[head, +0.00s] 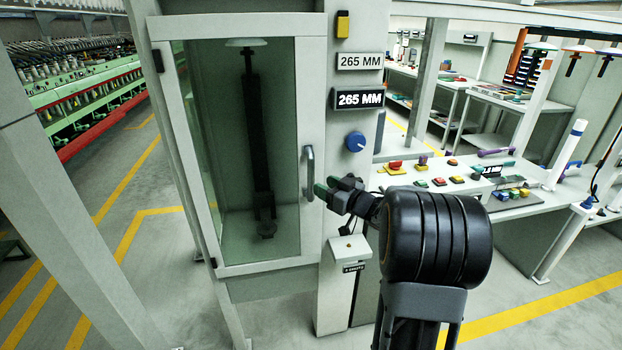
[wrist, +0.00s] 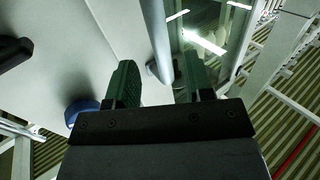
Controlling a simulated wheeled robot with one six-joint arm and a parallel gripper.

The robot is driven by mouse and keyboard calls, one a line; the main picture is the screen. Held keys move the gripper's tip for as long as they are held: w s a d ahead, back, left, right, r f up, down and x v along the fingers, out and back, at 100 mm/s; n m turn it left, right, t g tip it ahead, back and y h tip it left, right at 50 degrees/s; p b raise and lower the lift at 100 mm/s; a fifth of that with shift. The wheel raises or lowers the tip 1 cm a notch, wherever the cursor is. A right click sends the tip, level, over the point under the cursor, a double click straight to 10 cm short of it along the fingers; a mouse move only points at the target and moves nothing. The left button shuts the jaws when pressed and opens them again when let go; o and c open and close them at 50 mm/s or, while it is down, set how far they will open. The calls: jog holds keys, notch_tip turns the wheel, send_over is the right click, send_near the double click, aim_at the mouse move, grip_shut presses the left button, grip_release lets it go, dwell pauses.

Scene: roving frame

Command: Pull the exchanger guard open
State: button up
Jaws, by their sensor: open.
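The exchanger guard (head: 312,95) is a framed glass door on a pale cabinet and looks closed in the head view. Its grey vertical bar handle (head: 308,172) is on the door's right side. My gripper (head: 325,187) is open with green fingertips, just right of the handle's lower part. In the wrist view, the handle (wrist: 160,52) shows in the gap between the two fingers of my gripper (wrist: 160,75), nearer the left one. I see no finger closed on it. I cannot tell whether the fingertips reach past the bar.
A blue knob (head: 355,141) and two "265 MM" plates (head: 360,62) are on the post right of the door. A small box (head: 350,249) stands below my gripper. A bench with coloured buttons (head: 440,182) is at right. Floor left of the cabinet is open.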

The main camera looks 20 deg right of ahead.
aim_at(311, 197)
jog(key=shift+x, duration=3.1)
grip_shut()
